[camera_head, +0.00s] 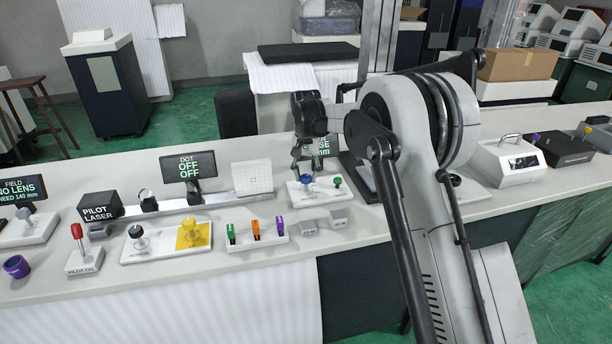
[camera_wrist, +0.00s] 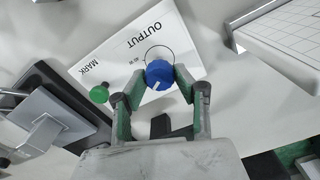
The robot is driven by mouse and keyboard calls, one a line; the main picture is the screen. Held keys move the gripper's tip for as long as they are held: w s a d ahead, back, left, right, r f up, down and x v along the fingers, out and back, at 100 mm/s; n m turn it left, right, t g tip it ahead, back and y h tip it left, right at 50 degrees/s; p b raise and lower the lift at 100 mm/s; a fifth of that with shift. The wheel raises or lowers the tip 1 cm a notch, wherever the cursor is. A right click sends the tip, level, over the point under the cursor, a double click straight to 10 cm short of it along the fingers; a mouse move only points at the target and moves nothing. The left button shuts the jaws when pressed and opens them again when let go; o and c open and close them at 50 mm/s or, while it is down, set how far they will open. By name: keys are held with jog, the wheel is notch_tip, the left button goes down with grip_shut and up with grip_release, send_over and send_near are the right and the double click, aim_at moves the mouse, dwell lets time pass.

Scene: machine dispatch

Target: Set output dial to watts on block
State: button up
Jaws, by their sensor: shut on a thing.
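The output dial (camera_wrist: 160,73) is a blue knob with a short white pointer mark on a white plate (camera_wrist: 112,57) lettered OUTPUT and MARK. Small print, perhaps a watts value, sits beside it, too small to read surely. In the wrist view the pointer slants toward the lower left of the picture. My gripper (camera_wrist: 162,84) is shut on the blue dial, a fingertip on each side. In the head view my gripper (camera_head: 306,171) reaches down over the dial (camera_head: 306,180), partly hiding it and the display behind. I cannot tell which thing is the block.
A green button (camera_wrist: 99,94) stands on the same plate, beside one finger. A gridded white board (camera_head: 251,178) and a DOT OFF display (camera_head: 188,166) stand to the left.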

aim_at(306, 176)
jog(key=o, duration=1.1)
jog(key=shift+r, duration=0.15)
notch_tip(306, 176, up, 12)
jog(key=shift+f, duration=0.1)
